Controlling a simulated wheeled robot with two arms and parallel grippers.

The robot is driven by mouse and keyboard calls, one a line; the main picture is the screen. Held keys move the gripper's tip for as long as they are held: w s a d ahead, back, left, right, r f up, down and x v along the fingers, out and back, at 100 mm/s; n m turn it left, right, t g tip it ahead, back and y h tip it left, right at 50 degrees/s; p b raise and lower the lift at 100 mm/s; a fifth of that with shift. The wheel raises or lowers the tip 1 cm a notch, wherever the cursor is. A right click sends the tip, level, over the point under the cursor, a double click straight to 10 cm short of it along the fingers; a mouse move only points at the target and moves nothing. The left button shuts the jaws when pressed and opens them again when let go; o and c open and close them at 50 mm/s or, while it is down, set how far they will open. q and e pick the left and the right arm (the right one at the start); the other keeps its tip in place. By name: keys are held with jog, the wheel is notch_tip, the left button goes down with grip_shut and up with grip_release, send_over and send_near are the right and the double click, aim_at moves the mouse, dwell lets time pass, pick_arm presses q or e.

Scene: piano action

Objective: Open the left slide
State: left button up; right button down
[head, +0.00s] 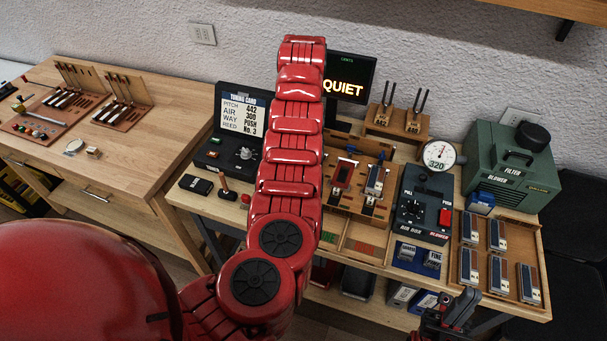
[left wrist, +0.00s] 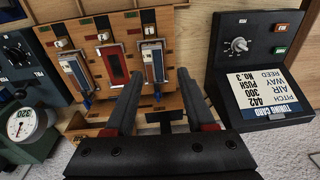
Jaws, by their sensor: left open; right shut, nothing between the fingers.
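A wooden board (head: 357,218) with slide stations stands in the middle of the bench; my left arm covers its left part in the head view. In the left wrist view the board (left wrist: 130,20) appears turned around. It carries a silver-framed blue piece (left wrist: 153,62), a red slot (left wrist: 115,65) and another silver-framed piece (left wrist: 73,70), with pale knobs at their ends. I cannot tell whether the left slide is open. My left gripper (left wrist: 160,77) is open and empty, its fingertips by the rightmost piece there. My right gripper (head: 457,312) is shut and empty at the lower right.
The tuning card box (head: 240,125) stands left of the board, and also shows in the left wrist view (left wrist: 262,75). The air box (head: 423,205), dial gauge (head: 439,154) and green blower (head: 512,165) stand to the right. A tray of blocks (head: 527,244) lies at the right end.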

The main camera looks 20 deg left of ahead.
pick_arm(q)
jog(key=shift+g+h, duration=0.4)
jog(key=shift+g, duration=0.1)
jog(key=f, duration=0.3)
jog(key=s+f+b, duration=0.1)
jog(key=f, duration=0.3)
jog(key=s+d+f+b, duration=0.1)
jog(key=f, duration=0.3)
jog(key=shift+f, duration=0.2)
notch_tip(320, 180, down, 4)
jog(key=p, duration=0.2)
jog(key=shift+f+p, duration=0.1)
jog(key=shift+p, duration=0.2)
jog(key=shift+f, duration=0.35)
grip_shut()
